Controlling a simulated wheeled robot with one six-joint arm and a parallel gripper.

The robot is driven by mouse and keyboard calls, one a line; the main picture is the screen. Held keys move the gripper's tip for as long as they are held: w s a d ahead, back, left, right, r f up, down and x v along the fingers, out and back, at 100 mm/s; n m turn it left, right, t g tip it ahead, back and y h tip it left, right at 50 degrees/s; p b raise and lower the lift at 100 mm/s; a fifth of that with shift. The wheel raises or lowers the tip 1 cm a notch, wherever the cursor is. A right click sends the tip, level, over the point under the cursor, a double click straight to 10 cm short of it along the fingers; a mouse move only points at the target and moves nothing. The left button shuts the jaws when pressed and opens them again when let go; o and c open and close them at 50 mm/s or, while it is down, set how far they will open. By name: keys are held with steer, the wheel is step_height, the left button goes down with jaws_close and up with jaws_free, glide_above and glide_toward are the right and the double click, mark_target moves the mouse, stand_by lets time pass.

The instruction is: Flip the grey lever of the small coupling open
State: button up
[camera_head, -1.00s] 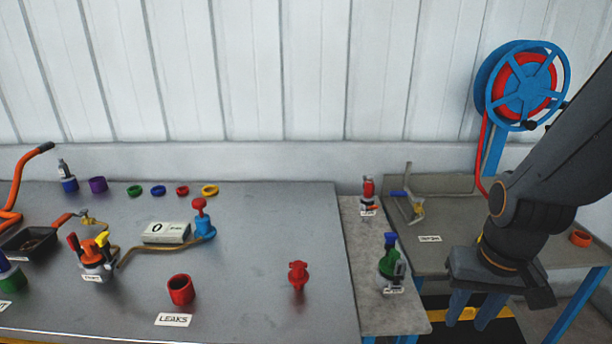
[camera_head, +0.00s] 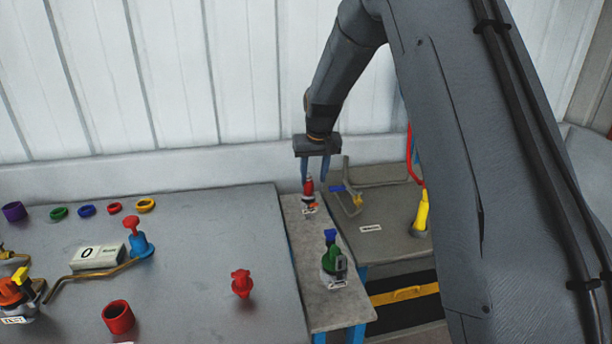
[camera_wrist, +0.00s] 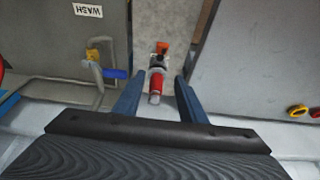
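A small coupling (camera_head: 309,189) with a red top, a dark middle and an orange part at its base stands on the narrow grey stand; it also shows in the wrist view (camera_wrist: 155,87). I cannot clearly make out a grey lever on it. My gripper (camera_head: 314,182) points down over it, fingers apart. In the wrist view the open gripper (camera_wrist: 161,77) has one blue finger on each side of the red top, and nothing is gripped. Whether the fingers are level with the coupling is unclear. A green coupling (camera_head: 329,260) with a blue top and a grey side part stands nearer on the stand.
The narrow stand (camera_head: 322,302) lies between the large grey table (camera_head: 200,260) and the wash bench (camera_head: 385,245). A blue-handled valve on a bent pipe (camera_wrist: 113,73) is close left of my gripper in the wrist view. The wall is close behind.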

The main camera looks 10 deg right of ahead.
steer(key=shift+t, duration=0.3)
steer(key=w, duration=0.8)
steer(key=shift+w+r, duration=0.15)
steer(key=shift+w, duration=0.15)
steer(key=shift+p+x, duration=1.45)
steer(key=shift+x, duration=2.45)
steer(key=shift+w, duration=0.15)
jaws_close()
